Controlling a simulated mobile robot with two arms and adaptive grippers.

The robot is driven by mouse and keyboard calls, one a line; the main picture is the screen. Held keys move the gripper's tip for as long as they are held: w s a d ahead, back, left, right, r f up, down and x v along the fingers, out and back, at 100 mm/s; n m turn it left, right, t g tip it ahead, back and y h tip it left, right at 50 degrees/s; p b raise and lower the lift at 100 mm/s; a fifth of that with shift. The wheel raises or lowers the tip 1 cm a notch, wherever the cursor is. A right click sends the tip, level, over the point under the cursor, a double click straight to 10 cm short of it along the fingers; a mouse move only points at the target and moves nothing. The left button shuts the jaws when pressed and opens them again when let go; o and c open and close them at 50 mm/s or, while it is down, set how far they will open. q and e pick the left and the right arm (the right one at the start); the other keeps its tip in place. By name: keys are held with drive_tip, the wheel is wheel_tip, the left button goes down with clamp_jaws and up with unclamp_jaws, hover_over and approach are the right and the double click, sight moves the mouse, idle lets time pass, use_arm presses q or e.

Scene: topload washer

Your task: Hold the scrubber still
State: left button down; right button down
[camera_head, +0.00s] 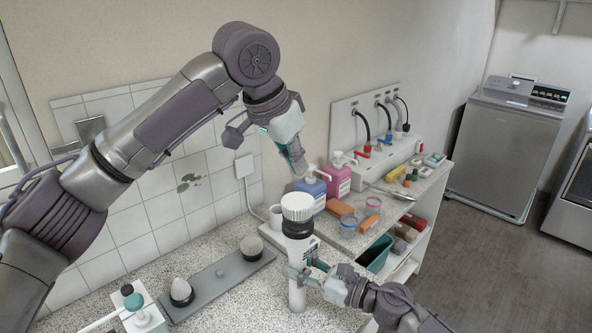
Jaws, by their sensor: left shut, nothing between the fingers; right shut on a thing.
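The scrubber (299,248) stands upright at the centre, a white cylinder with a black collar and a ribbed white top. My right gripper (299,273) comes in from the lower right and is shut around its lower body. My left gripper (300,170) is higher up, above and behind the scrubber's top in the picture. It is shut and empty, pointing down, apart from the scrubber and close to the pump bottles. The scrubber's lower side is partly hidden by my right gripper's fingers.
A blue pump bottle (312,193) and a pink pump bottle (338,180) stand behind the scrubber. Orange blocks and small jars are on the shelf top (410,203). A grey tray (222,284) with knobs lies left on the speckled counter. A washer (505,140) stands at the far right.

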use_arm(q)
drive_tip(key=shift+r, duration=0.1)
use_arm(e)
drive_tip(key=shift+c, duration=0.4)
unclamp_jaws()
drive_tip(key=shift+d, duration=0.1)
idle(0.3)
drive_tip(key=shift+r+v, duration=0.2)
drive_tip(key=shift+v, duration=0.75)
drive_tip(key=shift+r+v, duration=0.2)
drive_tip(key=shift+v, duration=0.8)
drive_tip(key=shift+r+v, duration=0.2)
drive_tip(key=shift+v, duration=0.75)
drive_tip(key=shift+s+d, duration=0.1)
drive_tip(key=v, duration=1.1)
drive_tip(key=shift+s+d, duration=0.2)
drive_tip(key=shift+d, duration=0.1)
use_arm(q)
drive_tip(key=shift+f, duration=0.2)
